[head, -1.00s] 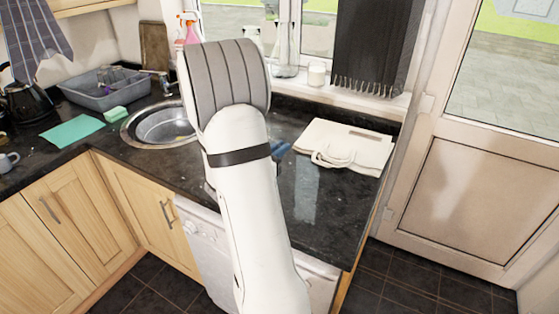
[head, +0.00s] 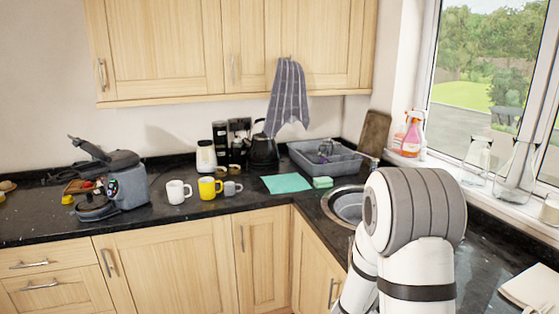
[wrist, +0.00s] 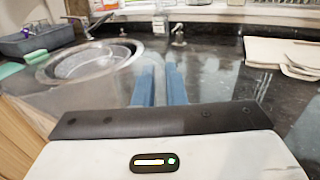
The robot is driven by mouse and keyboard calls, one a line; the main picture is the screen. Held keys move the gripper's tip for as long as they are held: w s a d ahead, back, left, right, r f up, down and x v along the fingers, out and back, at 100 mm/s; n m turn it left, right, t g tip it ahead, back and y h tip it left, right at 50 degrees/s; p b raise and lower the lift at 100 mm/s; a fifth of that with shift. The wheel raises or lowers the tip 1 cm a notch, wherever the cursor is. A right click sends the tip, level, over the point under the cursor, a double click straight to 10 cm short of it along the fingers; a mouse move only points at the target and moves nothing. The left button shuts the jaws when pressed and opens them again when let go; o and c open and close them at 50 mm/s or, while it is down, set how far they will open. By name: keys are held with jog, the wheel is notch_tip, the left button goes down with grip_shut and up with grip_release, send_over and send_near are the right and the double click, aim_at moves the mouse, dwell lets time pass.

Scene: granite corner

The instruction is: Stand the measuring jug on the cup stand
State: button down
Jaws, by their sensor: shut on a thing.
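My gripper (wrist: 159,86) shows in the wrist view as two blue fingers, shut with a narrow gap, above the dark worktop beside the sink. A clear, faint shape around the fingers appears to be the measuring jug; its outline is hard to make out against the worktop. In the head view my arm hides the gripper and whatever it holds. I cannot make out a cup stand in either view.
The sink (head: 347,205) lies left of my arm, with a grey dish rack (head: 328,160) behind it. A white mug (head: 178,191), a yellow mug (head: 209,187) and a grey cup (head: 232,188) stand on the left worktop.

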jog(key=w+a+f+n+t+y, duration=0.1)
jog(key=a+f+n+t+y, duration=0.1)
jog(key=a, duration=0.7)
jog(key=w+a+f+n+t+y, duration=0.2)
jog(key=a+y, duration=0.4)
jog(key=a, duration=0.3)
jog(key=shift+w+a+f+n+t, duration=0.3)
jog(key=shift+n+t, duration=0.4)
jog(key=shift+n, duration=0.5)
jog(key=shift+s, duration=0.1)
